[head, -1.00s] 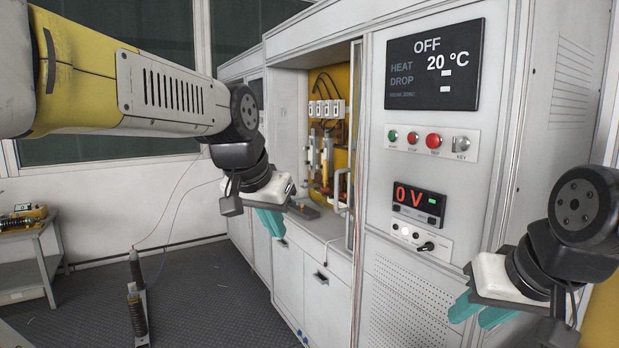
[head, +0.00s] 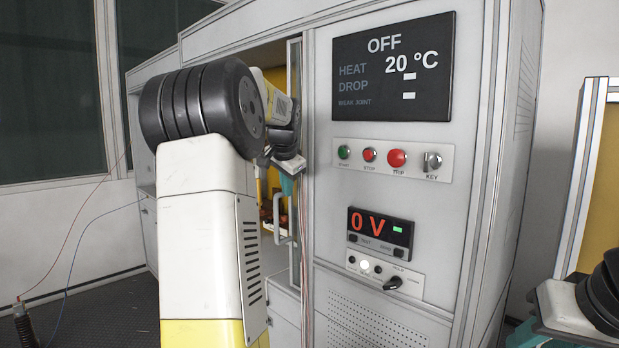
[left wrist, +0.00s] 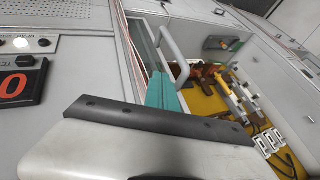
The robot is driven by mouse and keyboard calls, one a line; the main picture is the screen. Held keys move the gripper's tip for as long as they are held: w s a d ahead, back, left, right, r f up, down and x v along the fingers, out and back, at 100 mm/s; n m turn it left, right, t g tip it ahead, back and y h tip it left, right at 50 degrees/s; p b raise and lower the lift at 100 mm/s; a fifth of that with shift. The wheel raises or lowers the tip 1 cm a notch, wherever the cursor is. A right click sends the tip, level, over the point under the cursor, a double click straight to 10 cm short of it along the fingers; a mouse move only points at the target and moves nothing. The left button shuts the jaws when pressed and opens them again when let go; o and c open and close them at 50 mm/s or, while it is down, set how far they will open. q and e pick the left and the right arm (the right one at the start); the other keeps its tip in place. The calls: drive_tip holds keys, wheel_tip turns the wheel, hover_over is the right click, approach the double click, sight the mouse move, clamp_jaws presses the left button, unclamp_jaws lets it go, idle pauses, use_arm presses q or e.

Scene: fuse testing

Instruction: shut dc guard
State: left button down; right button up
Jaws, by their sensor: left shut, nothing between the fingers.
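The dc guard (head: 294,90) shows almost edge-on in the head view, as a narrow grey upright frame at the right side of the open bay. Its pale bar handle (head: 283,238) is low on it; the handle (left wrist: 172,48) also shows in the left wrist view. My left gripper (head: 287,186) is shut and empty, its teal fingers (left wrist: 164,92) close beside the guard and handle. I cannot tell whether they touch. My left arm hides much of the bay. My right gripper (head: 528,335) is at the lower right, its fingers partly cut off.
The yellow-backed bay (left wrist: 222,100) holds copper parts and white fittings. Right of it is the control panel with an OFF screen (head: 393,65), buttons (head: 370,154) and a 0 V meter (head: 380,231). A yellow panel in a pale frame (head: 590,180) stands at the right.

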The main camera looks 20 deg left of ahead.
use_arm(q)
drive_tip(key=shift+w+a+f, duration=0.75)
drive_tip(key=shift+w+a, duration=0.05)
drive_tip(key=shift+a, duration=0.25)
drive_tip(key=shift+w+a+f, duration=0.7)
drive_tip(key=shift+w+a, duration=0.1)
drive_tip(key=shift+a, duration=0.2)
drive_tip(key=shift+a, duration=0.1)
